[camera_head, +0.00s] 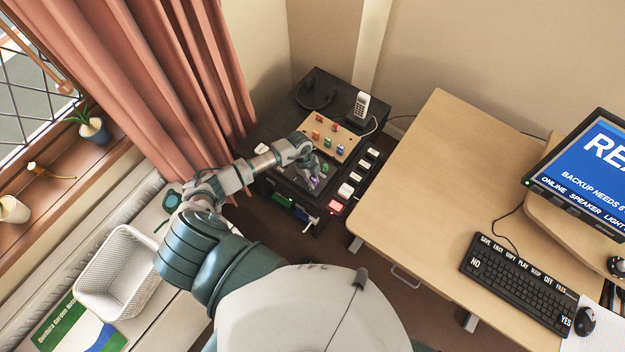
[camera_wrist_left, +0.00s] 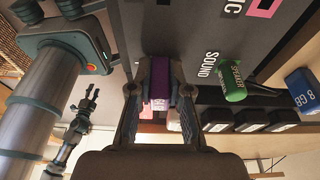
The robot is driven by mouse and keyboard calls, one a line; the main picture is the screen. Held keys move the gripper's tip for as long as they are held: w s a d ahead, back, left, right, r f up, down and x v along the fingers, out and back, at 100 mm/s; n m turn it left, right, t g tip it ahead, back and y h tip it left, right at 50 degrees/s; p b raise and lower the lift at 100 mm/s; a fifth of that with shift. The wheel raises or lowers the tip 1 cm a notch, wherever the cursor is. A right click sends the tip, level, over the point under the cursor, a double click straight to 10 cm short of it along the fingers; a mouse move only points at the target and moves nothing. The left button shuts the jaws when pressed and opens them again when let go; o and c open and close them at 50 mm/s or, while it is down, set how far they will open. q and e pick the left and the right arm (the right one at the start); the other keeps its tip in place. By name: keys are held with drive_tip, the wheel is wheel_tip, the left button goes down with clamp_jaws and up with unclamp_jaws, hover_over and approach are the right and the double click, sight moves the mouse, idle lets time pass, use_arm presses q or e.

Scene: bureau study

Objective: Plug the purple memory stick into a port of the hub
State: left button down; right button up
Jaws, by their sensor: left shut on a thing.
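My left gripper (camera_head: 309,172) reaches down over the dark unit (camera_head: 270,185) beside the desk. In the left wrist view its two fingers (camera_wrist_left: 160,100) are shut on the purple memory stick (camera_wrist_left: 160,78), one finger on each side. The stick also shows as a small purple spot in the head view (camera_head: 314,183). Behind it in the wrist view is a dark panel (camera_wrist_left: 180,30) lettered "SOUND", with a green "SPEAKER" plug (camera_wrist_left: 232,80) to the right. I cannot tell which part is the hub or whether the stick touches it. A small jointed arm end (camera_wrist_left: 82,112), possibly my right gripper, shows unclearly.
A wooden board (camera_head: 322,127) with several coloured sticks lies behind my gripper. White-labelled black blocks (camera_head: 346,190) line the unit's right side. The desk (camera_head: 430,150) stands right, the curtain (camera_head: 190,80) left.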

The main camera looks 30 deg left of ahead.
use_arm(q)
drive_tip(key=c, duration=1)
unclamp_jaws()
